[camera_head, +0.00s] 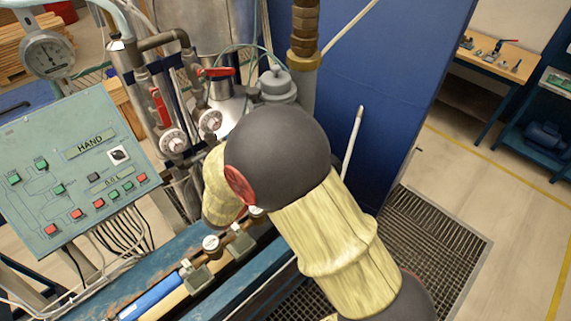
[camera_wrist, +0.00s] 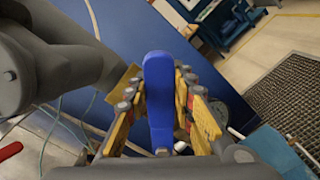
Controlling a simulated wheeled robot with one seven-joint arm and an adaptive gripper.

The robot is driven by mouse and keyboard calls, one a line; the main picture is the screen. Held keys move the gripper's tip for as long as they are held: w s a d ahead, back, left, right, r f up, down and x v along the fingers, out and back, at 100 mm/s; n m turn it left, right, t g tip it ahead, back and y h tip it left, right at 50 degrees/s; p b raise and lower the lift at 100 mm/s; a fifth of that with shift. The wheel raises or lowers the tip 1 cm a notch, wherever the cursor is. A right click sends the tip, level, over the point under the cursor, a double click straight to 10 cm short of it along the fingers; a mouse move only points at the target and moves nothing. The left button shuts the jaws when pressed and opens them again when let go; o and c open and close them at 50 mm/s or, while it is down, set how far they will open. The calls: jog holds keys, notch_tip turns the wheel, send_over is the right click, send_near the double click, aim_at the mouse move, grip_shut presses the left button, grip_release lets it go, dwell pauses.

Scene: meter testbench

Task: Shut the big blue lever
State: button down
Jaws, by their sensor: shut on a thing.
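The big blue lever (camera_wrist: 159,90) stands upright in the middle of the wrist view, with its rounded end toward the top. My gripper (camera_wrist: 161,78) has its yellow fingers on both sides of the lever and is shut on it. In the head view my arm covers the gripper and the held lever. I cannot tell from there how the lever sits on its valve.
A green control panel (camera_head: 84,172) stands at the left, below a round gauge (camera_head: 46,54). Pipes with red handles (camera_head: 160,106) stand close beside my arm. A blue wall (camera_head: 385,70) rises behind. A floor grate (camera_head: 430,245) lies at the right.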

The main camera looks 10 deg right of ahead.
notch_tip(320, 180, down, 8)
jog(key=s+d+m+b, duration=0.1)
jog(key=m+b, duration=0.7)
jog(key=b, duration=0.9)
jog(key=shift+s+d+r+m, duration=0.25)
jog(key=shift+s+d+m, duration=0.1)
jog(key=shift+s, duration=0.35)
jog(key=c, duration=1.5)
grip_release()
jog(key=shift+a, duration=0.1)
jog(key=v, duration=1.2)
